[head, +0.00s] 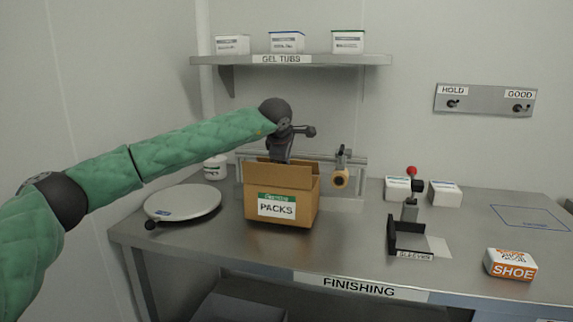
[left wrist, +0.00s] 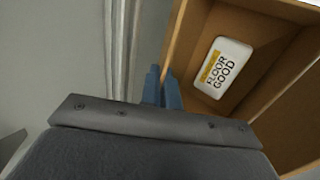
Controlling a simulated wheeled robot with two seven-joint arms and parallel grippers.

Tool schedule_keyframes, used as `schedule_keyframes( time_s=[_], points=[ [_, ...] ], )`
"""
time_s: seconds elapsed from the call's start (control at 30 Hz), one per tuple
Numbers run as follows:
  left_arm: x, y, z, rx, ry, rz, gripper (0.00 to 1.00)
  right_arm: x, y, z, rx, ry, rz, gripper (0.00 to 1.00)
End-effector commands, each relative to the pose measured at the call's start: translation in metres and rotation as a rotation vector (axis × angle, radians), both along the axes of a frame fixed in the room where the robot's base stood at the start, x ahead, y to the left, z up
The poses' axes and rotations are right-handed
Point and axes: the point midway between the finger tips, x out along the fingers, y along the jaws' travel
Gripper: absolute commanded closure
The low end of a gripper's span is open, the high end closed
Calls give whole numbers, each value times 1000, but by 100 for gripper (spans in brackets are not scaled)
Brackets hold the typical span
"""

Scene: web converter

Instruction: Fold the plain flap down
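The open cardboard box labelled PACKS (head: 252,209) stands on the steel bench. A plain cardboard panel (head: 275,174) stands up along its near top edge. My left gripper is over the far part of the box top in the head view, its fingertips hidden there by the cardboard. A white pack marked FLOOR GOOD (left wrist: 223,68) lies inside the box. My right gripper is not in view.
A round scale plate (head: 185,202) is left of the box. A black sleeves stand (head: 393,236) and a SHOE pack (head: 510,264) are right. A shelf (head: 340,60) hangs above. The bench front is clear.

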Motion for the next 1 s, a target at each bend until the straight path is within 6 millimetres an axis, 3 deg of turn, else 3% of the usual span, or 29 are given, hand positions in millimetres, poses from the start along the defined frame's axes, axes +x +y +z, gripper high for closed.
schedule_keyframes(
  time_s=[0.43,0.5,1.0],
  points=[
    [0,0,1,-2,-5,1,100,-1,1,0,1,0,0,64],
    [0,0,1,-2,-5,1,84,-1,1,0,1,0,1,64],
    [-6,3,10,-2,-6,0,84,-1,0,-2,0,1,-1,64]
  ],
)
